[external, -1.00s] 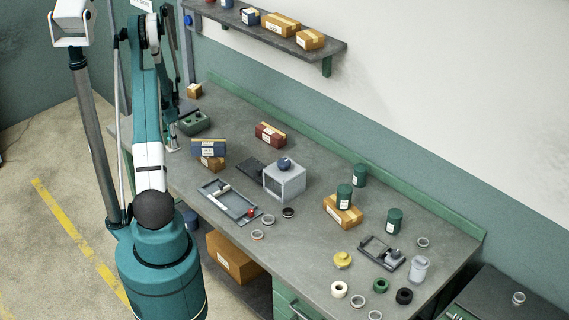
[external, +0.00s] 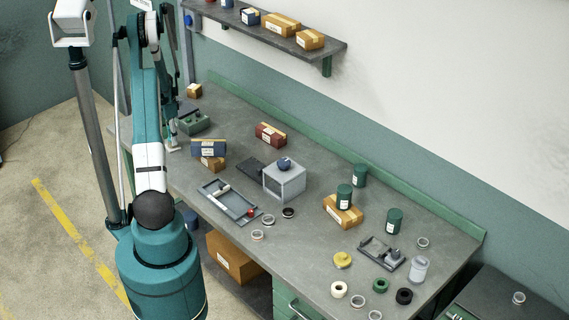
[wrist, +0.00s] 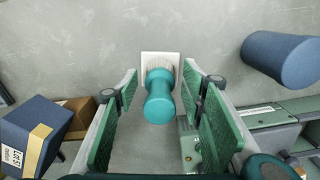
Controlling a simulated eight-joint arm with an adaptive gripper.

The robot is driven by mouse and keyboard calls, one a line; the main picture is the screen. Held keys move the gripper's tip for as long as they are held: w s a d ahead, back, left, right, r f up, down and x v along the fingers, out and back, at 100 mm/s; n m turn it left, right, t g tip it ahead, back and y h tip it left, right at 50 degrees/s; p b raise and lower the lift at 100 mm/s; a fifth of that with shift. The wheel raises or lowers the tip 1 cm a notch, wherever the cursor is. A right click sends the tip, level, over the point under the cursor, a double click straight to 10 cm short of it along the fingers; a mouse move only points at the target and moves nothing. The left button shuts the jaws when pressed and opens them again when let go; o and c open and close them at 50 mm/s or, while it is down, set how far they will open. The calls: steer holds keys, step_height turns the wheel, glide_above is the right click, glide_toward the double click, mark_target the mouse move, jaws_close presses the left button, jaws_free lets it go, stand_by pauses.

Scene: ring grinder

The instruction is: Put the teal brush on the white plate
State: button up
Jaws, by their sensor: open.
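The teal brush (wrist: 158,98) shows in the wrist view with its pale bristles against the white plate (wrist: 146,56) and its handle toward the camera. It appears to stand upright on the plate, overlapping much of it. My gripper (wrist: 159,80) is open, with its green-padded fingers on either side of the brush and a visible gap on both sides. In the external view the white plate (external: 173,149) is a small pale patch at the far left end of the bench, below my gripper. The brush is too small to make out surely there.
A green device (external: 194,123) stands close to the plate on its right. A blue box (external: 208,147) on a cardboard box is nearer. In the wrist view a blue cylinder (wrist: 281,59) is at right and a blue box (wrist: 35,130) at left. Bare bench lies beyond the plate.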

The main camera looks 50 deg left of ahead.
steer(key=shift+r+b, duration=0.6)
steer(key=shift+r, duration=4.35)
